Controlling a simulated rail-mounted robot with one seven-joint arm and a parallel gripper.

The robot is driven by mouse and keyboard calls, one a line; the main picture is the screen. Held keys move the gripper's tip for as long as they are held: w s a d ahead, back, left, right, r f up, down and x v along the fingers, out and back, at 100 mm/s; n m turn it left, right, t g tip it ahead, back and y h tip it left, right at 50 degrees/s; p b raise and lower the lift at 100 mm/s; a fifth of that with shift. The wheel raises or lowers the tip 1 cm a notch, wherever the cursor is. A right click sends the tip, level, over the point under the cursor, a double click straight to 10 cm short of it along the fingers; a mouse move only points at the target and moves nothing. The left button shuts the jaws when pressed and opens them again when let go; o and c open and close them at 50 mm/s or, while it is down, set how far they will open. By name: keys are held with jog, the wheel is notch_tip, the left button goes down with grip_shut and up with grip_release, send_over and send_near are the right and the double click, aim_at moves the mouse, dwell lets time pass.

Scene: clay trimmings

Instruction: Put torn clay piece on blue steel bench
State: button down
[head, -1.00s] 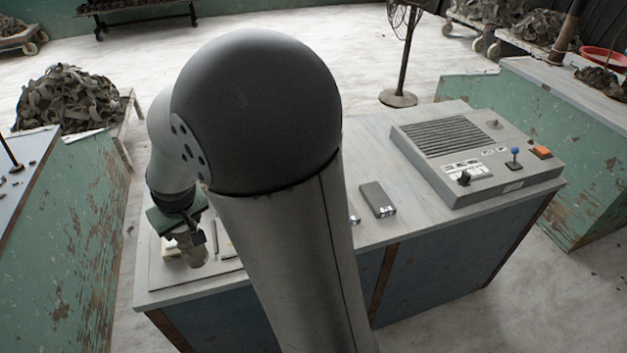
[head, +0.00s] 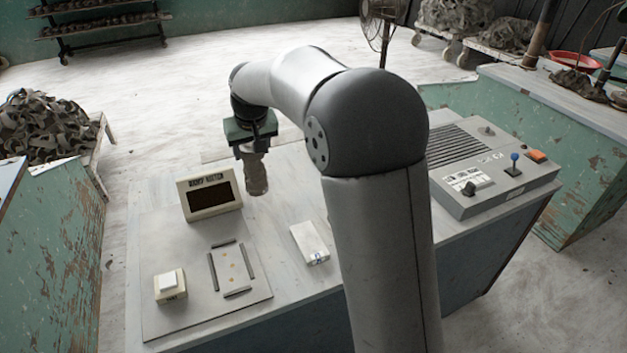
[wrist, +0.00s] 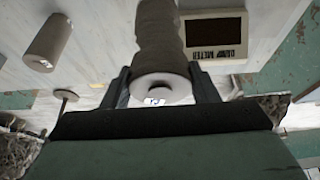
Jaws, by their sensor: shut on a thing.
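My gripper (head: 251,147) is shut on a grey-brown clay piece (head: 256,176), which hangs below it, roughly upright. In the wrist view the clay piece (wrist: 158,38) is a rough cylinder between the two fingers (wrist: 162,90), with a pale round end bearing a dark mark. The blue steel bench (head: 462,268) has a pale worn top and blue sides. The clay is over the rear part of its top, right of the damp meter (head: 210,192). I cannot tell the exact gap below it.
A board on the bench holds a frame of dark bars (head: 232,268) and a small cream box (head: 170,287). A pale labelled block (head: 310,243) lies to the right, a control console (head: 490,175) beyond my arm. Another cylinder (wrist: 48,42) shows in the wrist view.

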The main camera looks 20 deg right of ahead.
jog(key=w+d+f+p, duration=0.3)
jog(key=w+d+f, duration=0.5)
jog(key=f, duration=0.4)
jog(key=shift+d, duration=0.5)
jog(key=shift+w, duration=0.1)
jog(key=shift+f, duration=0.15)
jog(key=c, duration=0.5)
grip_release()
